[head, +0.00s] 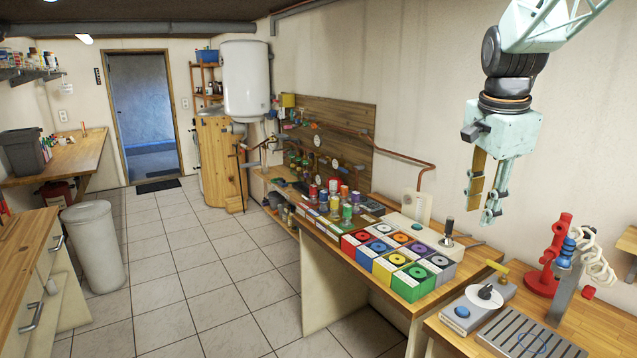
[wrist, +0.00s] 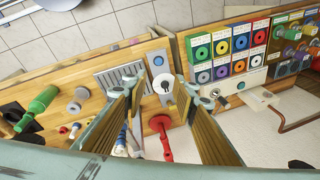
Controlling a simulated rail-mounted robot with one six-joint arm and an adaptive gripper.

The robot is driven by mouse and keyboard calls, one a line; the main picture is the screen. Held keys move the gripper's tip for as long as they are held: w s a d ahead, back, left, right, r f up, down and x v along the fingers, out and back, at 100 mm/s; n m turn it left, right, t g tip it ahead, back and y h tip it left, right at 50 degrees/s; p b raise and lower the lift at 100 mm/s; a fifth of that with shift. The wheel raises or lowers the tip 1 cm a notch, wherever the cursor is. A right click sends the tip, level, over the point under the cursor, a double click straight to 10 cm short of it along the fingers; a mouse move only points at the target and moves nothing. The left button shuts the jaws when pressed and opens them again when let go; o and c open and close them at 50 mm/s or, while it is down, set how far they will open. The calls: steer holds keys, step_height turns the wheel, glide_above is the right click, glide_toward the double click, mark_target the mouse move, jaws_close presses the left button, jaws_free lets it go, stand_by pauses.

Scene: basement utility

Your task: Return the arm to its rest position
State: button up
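My arm hangs down at the upper right of the head view. My gripper (head: 482,205) is pale green with brown inner faces and points downward in the air, above and beyond the right end of the workbench. In the wrist view, the two fingers of my gripper (wrist: 160,84) stand apart with nothing between them. Through the gap I see the bench far below, with a grey box with a white knob (wrist: 163,86). The gripper touches nothing.
Below are a bench with coloured label boxes (head: 397,262), a red stand (head: 549,258), a blue-buttoned grey box (head: 463,312) and a slotted grey plate (head: 533,338). A pale wall (head: 430,100) is behind. Open air surrounds the gripper; tiled floor (head: 165,250) is clear at left.

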steer(key=s+a+r+n+t+b, duration=0.1)
steer(key=s+a+n, duration=0.35)
steer(key=s, duration=0.55)
steer(key=s+a+r+n+b, duration=0.1)
steer(key=s+a+n, duration=0.4)
steer(key=s, duration=0.5)
steer(key=s+a+f+n, duration=0.3)
steer(key=s, duration=0.7)
steer(key=s+a+f+n+y+b, duration=0.1)
steer(key=s+a+f+n, duration=0.2)
steer(key=s, duration=0.6)
steer(key=shift+s+f+t, duration=0.3)
steer(key=shift+s+f, duration=0.05)
steer(key=shift+f, duration=0.25)
steer(key=shift+n, duration=0.25)
